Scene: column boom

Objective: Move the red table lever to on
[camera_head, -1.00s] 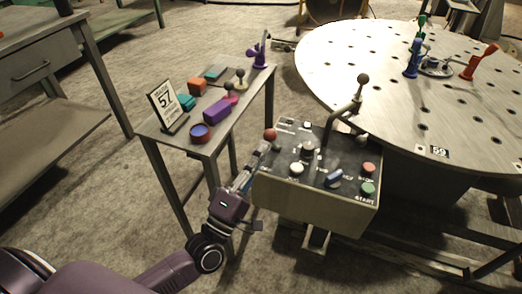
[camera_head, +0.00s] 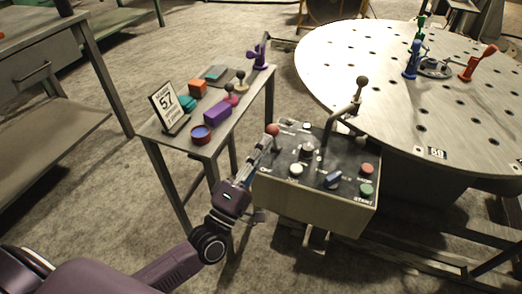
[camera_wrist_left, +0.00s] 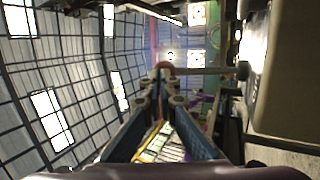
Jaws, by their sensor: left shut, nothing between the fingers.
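The red table lever shows as a red ball knob (camera_head: 272,129) at the left back corner of the control box (camera_head: 312,200). My left gripper (camera_head: 265,144) reaches up along the box's left side, with its fingertips just below the knob. Its fingers are shut with nothing between them. In the left wrist view the red knob (camera_wrist_left: 163,67) shows right beyond the closed fingertips (camera_wrist_left: 161,78), with its rod running right toward the box. It looks touching or very close; I cannot tell which. My right gripper is not in view.
The box also carries a tall black-knobbed lever (camera_head: 361,82), a white button (camera_head: 296,169), a blue switch (camera_head: 333,180), a red button (camera_head: 367,168) and a green button (camera_head: 367,189). A small table (camera_head: 219,141) with several objects stands left; a round perforated table (camera_head: 350,55) lies behind.

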